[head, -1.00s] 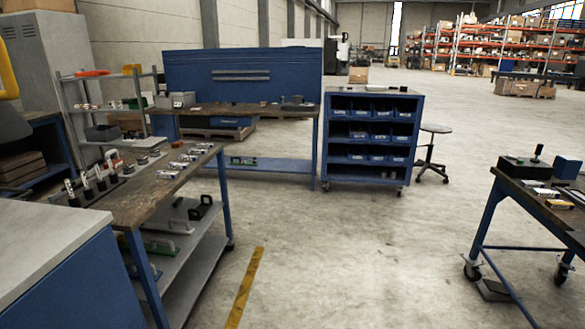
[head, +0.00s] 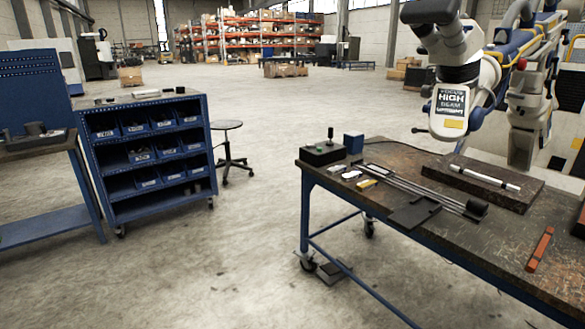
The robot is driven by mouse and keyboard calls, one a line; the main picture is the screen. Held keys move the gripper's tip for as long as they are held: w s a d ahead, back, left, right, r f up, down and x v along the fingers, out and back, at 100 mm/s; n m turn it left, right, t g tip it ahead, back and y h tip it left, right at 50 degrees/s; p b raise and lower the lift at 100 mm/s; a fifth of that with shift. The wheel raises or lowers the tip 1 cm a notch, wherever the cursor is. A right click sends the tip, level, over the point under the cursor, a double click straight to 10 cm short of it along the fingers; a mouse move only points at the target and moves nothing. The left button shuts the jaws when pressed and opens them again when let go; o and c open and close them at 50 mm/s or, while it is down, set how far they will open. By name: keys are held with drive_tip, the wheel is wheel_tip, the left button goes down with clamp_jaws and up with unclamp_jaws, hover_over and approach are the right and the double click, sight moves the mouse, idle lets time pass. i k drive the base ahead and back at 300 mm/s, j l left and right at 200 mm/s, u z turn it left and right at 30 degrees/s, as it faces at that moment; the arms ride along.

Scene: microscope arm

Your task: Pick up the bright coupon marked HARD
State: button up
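My gripper is not in view in the head view. Several small flat pieces lie on the left part of the dark-topped workbench (head: 440,250). A pale one (head: 351,175) and a yellowish one (head: 366,184) lie close together behind a flat black plate (head: 414,212). Any marking on them is too small to read, so I cannot tell which is the HARD coupon. A microscope head (head: 452,60) on an arm hangs over the back of this bench, with a label (head: 451,107) reading HIGH and BEAM.
A black control box with a stick (head: 323,153) and a blue block (head: 353,143) stand at the bench's left end. Thin rods (head: 430,190) lie beyond the plate. A blue bin cabinet (head: 150,160) and a stool (head: 228,150) stand left. The floor (head: 200,270) between is clear.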

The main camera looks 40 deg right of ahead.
sight(350, 177)
drive_tip(key=i, duration=1.9)
drive_tip(key=i+j, duration=0.15)
drive_tip(key=i, duration=0.6)
drive_tip(key=i+j+u, duration=0.1)
drive_tip(key=i, duration=0.65)
drive_tip(key=j+z, duration=0.1)
drive_tip(key=z, duration=1.95)
drive_tip(key=i+z, duration=0.1)
drive_tip(key=z, duration=0.3)
drive_tip(key=l+z, duration=0.1)
drive_tip(key=z, duration=0.3)
drive_tip(key=i+z, duration=0.15)
drive_tip(key=z, duration=0.25)
drive_tip(key=i+z, duration=0.1)
drive_tip(key=z, duration=0.3)
drive_tip(key=i, duration=0.15)
